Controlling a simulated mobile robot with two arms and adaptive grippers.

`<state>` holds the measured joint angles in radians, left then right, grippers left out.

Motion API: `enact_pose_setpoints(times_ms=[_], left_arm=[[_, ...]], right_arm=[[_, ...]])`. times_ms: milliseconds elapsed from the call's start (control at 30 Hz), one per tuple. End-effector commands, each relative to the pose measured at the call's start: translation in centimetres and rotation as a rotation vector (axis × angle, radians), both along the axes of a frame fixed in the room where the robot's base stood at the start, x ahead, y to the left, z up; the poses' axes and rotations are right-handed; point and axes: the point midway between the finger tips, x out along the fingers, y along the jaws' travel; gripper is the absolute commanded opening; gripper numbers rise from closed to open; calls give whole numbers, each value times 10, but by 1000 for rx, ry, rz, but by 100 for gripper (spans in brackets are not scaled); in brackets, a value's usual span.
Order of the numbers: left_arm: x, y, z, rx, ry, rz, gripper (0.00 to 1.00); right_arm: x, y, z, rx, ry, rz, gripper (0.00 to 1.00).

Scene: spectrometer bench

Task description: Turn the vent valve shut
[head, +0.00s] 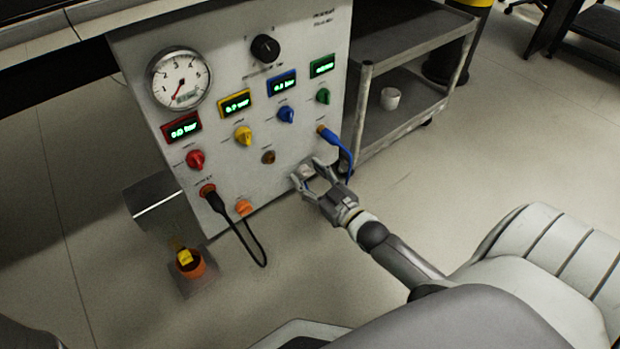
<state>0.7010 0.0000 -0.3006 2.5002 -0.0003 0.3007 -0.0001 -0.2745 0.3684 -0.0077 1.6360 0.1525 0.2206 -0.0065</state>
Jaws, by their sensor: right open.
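The grey panel (225,150) carries several small valve knobs: red (195,159), yellow (243,136), blue (286,115) and green (323,96). A larger black knob (265,48) is above them. The labels are too blurred to read, so I cannot tell which knob is the vent valve. My right gripper (307,174) is open in front of the panel's lower right part. A small pale shape shows between its fingertips; I cannot tell whether it is a knob or whether they touch it. My left gripper is out of view.
A blue cable (335,142) hangs from a plug just above the right gripper. A black cable (246,243) loops at lower left, near an orange fitting (243,207). A gauge (180,79) is at upper left. A grey cart (408,118) with a white cup (390,98) stands right.

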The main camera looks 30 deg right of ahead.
Motion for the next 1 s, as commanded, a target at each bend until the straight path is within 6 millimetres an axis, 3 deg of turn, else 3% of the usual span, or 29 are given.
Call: enact_pose_setpoints(times_ms=[133, 500, 667, 1000], left_arm=[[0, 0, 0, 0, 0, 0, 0], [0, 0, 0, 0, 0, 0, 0], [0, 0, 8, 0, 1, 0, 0], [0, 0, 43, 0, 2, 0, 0]], right_arm=[[0, 0, 0, 0, 0, 0, 52], [0, 0, 0, 0, 0, 0, 6], [0, 0, 3, -32, -3, -1, 6], [0, 1, 4, -327, -24, 0, 6]])
